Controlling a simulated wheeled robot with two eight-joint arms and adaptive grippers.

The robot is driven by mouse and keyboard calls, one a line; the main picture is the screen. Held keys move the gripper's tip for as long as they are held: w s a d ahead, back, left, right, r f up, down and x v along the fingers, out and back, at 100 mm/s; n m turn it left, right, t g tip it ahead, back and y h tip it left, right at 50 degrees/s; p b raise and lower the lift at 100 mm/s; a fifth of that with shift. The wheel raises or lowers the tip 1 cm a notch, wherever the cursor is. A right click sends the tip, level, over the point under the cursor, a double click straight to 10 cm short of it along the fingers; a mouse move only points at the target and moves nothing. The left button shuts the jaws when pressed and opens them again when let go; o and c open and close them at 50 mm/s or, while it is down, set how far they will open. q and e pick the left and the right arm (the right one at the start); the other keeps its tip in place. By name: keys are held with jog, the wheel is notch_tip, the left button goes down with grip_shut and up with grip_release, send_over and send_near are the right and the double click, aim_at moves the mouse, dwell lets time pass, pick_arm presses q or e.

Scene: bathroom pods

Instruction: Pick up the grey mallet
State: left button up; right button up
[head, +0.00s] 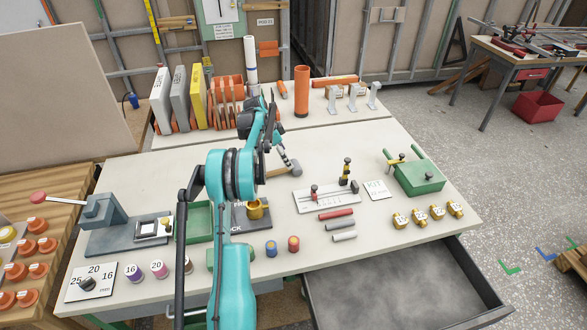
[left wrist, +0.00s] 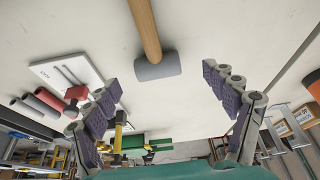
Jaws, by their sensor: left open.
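The grey mallet lies on the pale workbench, with its grey head (head: 296,166) to the right and its wooden handle (head: 276,173) to the left, partly hidden by my left arm in the head view. In the left wrist view the grey mallet head (left wrist: 158,67) and the wooden handle (left wrist: 145,28) show clearly. My left gripper (left wrist: 162,80) is open and empty, its padded fingers apart on either side of the mallet head in that view. In the head view my left gripper (head: 283,150) is close to the mallet. My right gripper is not in view.
A white marked plate (head: 325,200) and red and grey rods (head: 337,215) lie right of the mallet. A green box (head: 418,177) and brass fittings (head: 420,217) are further right. An orange tube (head: 302,92) stands behind. An open drawer (head: 405,285) juts out in front.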

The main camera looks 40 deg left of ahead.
pick_arm(q)
jog(key=b+x, duration=0.1)
jog(key=x, duration=0.2)
jog(key=b+x, duration=0.1)
jog(key=x, duration=0.2)
jog(key=shift+d+f, duration=0.1)
jog(key=shift+d, duration=0.2)
jog(key=c, duration=1.5)
